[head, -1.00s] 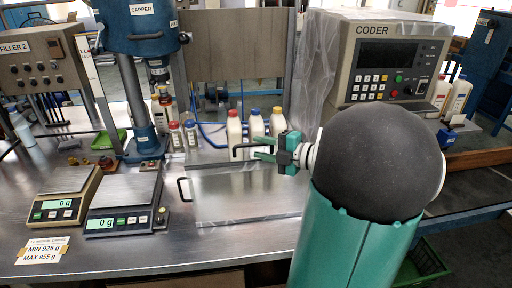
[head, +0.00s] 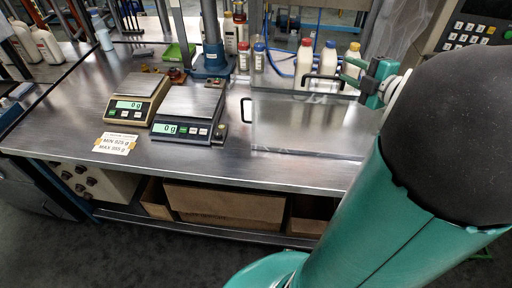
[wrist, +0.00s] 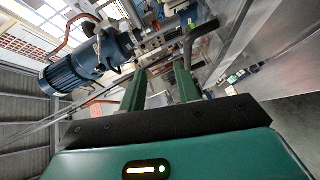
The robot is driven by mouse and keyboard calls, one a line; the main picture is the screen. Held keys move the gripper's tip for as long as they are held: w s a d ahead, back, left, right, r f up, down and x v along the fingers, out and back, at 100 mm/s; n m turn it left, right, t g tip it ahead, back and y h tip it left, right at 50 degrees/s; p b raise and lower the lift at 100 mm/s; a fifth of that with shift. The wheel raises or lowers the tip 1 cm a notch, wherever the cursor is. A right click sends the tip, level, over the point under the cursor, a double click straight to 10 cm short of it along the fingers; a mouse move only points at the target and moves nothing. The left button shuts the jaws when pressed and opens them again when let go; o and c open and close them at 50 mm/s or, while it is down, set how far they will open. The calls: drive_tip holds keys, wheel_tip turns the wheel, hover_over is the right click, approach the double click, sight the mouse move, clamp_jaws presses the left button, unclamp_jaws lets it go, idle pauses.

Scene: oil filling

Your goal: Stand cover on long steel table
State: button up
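The cover (head: 300,125) is a see-through rectangular panel at the right of the long steel table (head: 215,165), with a black handle on its left edge and another at its top. Its lower edge shows as a line on or just above the table; I cannot tell its exact tilt. My gripper (head: 349,71) is at the right end of the top handle. In the wrist view its two green fingers (wrist: 160,66) stand apart, with a dark curved bar, likely the handle, close to the right fingertip. I see no firm grip on it.
Two scales (head: 190,105) stand left of the cover, beside a paper label (head: 117,143). Several bottles (head: 304,60) stand behind the cover. The coder (head: 465,30) is at the right. The table's front strip is clear; cardboard boxes (head: 225,205) sit below.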

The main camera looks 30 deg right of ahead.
drive_tip(key=w+a+r+m+g+h, duration=0.2)
drive_tip(key=w+a+r+m+h, duration=0.3)
drive_tip(key=a+m+h, duration=0.5)
drive_tip(key=s+a+f+m+g+y, duration=0.3)
drive_tip(key=s+a, duration=0.4)
drive_tip(key=a, duration=0.4)
drive_tip(key=s+a+f+m+g+y, duration=0.4)
drive_tip(key=s+a+f, duration=0.3)
drive_tip(key=a, duration=0.5)
drive_tip(key=shift+s+g+y, duration=0.2)
drive_tip(key=shift+g+y, duration=0.6)
